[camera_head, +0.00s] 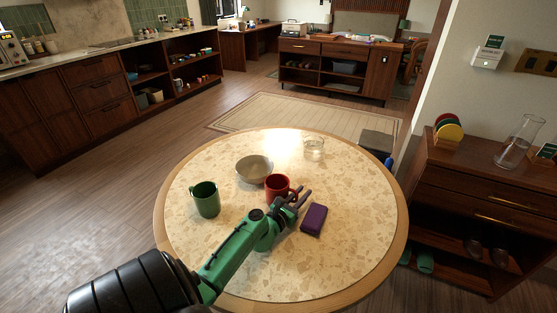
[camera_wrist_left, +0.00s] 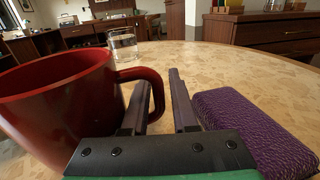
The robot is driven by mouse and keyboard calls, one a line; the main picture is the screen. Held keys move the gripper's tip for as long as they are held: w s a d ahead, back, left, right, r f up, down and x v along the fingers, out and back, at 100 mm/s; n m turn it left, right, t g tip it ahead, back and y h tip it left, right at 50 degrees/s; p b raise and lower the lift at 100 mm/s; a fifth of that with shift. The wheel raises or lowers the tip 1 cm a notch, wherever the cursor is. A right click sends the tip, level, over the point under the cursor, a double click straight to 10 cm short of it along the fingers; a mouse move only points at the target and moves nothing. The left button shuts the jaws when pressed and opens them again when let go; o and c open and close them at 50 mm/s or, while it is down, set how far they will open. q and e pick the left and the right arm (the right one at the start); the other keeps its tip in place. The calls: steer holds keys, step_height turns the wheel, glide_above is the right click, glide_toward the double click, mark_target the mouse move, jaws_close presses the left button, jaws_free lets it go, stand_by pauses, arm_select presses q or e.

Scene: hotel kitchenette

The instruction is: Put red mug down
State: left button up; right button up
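The red mug (camera_head: 272,187) stands upright on the round speckled table (camera_head: 240,275), as far as I can tell. In the left wrist view the mug (camera_wrist_left: 55,105) fills the left side, its handle pointing right. My left gripper (camera_head: 297,194) is at the handle side of the mug. In the wrist view its fingers (camera_wrist_left: 160,90) are spread, one within the handle loop and one outside it. A small gap shows between the handle and the outer finger. My right gripper is not in view.
A purple block-like item (camera_head: 314,219) lies just right of my left gripper. A green mug (camera_head: 205,200) and a pale bowl (camera_head: 253,170) stand left of the red mug. A clear glass (camera_head: 314,149) stands behind. The table's right side is clear.

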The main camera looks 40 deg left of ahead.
arm_select(q)
steer(key=shift+s+r, duration=0.1)
jaws_close()
stand_by(1.2)
